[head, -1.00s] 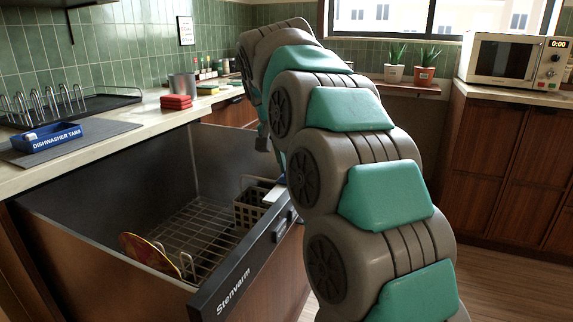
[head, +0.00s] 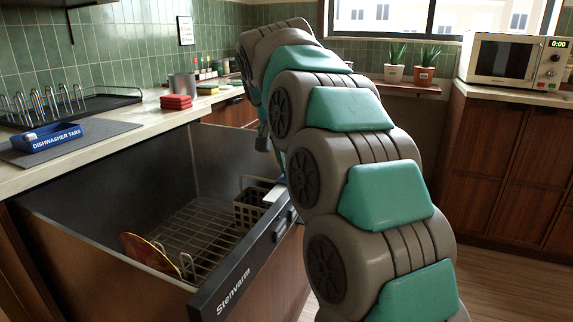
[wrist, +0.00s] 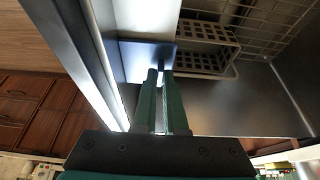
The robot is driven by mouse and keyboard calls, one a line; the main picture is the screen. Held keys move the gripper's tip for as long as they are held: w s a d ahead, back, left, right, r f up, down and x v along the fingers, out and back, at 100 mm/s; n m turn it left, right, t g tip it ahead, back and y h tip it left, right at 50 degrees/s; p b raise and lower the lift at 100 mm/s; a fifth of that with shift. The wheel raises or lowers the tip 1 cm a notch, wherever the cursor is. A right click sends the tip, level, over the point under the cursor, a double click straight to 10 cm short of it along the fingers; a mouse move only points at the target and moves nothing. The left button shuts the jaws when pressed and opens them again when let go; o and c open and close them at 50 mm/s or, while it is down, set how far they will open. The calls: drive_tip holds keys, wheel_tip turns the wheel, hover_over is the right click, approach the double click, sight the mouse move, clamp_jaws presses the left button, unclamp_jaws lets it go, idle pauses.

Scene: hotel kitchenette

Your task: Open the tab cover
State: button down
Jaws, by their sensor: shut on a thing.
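The tab cover (wrist: 134,58) looks like a small, flat, dark blue-grey plate in the wrist view, standing out by the bright inner face of the dishwasher door. My gripper (wrist: 160,74) has its two green fingers close together, shut on the plate's edge. How far the cover is turned is hard to tell. In the head view my arm hides most of the gripper and the cover. The dishwasher door (head: 236,283), marked Stenvarm, is pulled out at the lower middle of the head view.
A rack with a cutlery basket (wrist: 205,47) lies close beside the cover. A red and yellow plate (head: 148,254) stands in the rack. A blue dishwasher tabs box (head: 47,138) sits on the counter (head: 75,173) at left. Open floor lies to the right.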

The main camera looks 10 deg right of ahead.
idle(0.3)
drive_tip(key=s+a+b, duration=0.2)
drive_tip(key=s, duration=0.1)
drive_tip(key=s+a+b, duration=0.1)
drive_tip(key=s+a, duration=0.1)
drive_tip(key=shift+s+b, duration=0.2)
drive_tip(key=shift+b, duration=0.1)
drive_tip(key=c, duration=1)
unclamp_jaws()
drive_tip(key=shift+o, duration=0.2)
